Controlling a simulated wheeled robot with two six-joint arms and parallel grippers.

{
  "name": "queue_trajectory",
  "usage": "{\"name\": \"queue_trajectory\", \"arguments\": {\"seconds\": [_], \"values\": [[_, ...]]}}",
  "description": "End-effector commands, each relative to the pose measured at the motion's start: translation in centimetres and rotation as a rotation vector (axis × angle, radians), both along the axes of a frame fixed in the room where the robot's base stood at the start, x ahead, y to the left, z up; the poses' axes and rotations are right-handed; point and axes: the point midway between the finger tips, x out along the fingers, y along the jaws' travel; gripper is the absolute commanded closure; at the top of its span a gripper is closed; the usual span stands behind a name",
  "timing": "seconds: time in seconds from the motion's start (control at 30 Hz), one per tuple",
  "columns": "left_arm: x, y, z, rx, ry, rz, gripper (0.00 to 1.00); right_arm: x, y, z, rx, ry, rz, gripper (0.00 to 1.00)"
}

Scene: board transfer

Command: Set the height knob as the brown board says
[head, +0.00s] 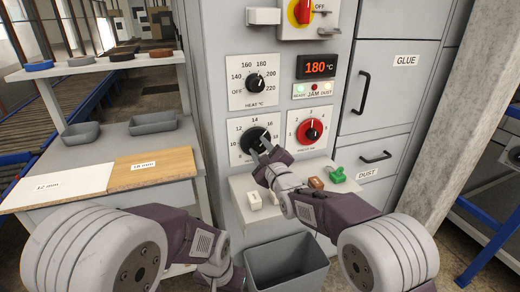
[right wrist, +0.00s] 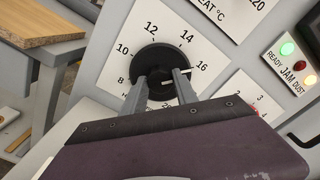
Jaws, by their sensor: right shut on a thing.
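The height knob (right wrist: 150,62) is a black round knob on a white dial plate (head: 236,124) marked from 8 upward, with 10, 12, 14 and 16 readable. My right gripper (head: 260,147) is shut on this knob, one finger on each side, as the right wrist view also shows (right wrist: 159,82). The brown board (head: 170,172) lies on the left bench with a label that seems to read 18 mm.
Above is the heat knob (head: 255,83); right of the height dial is a red knob (head: 311,131). A display (head: 318,67) reads 180 °C. A ledge below carries white, brown and green (head: 337,175) controls. A grey bin (head: 287,264) stands below. A white board (head: 60,188) reads 12 mm.

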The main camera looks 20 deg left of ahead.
Motion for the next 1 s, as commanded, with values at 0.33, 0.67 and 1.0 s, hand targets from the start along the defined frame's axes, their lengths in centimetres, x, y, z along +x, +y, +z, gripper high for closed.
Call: {"name": "queue_trajectory", "arguments": {"seconds": [0.33, 0.67, 1.0], "values": [[0.0, 0.0, -0.03, 0.0, 0.0, 0.0, 0.64, -0.01, 0.0, -0.23, 0.032, 0.028, 0.001, 1.0], [0.0, 0.0, -0.03, 0.0, 0.0, 0.0, 0.64, -0.02, -0.01, -0.24, 0.031, 0.028, 0.0, 0.57], [0.0, 0.0, -0.02, 0.0, 0.0, 0.0, 0.64, -0.03, -0.01, -0.08, 0.033, 0.024, 0.0, 0.44]]}}
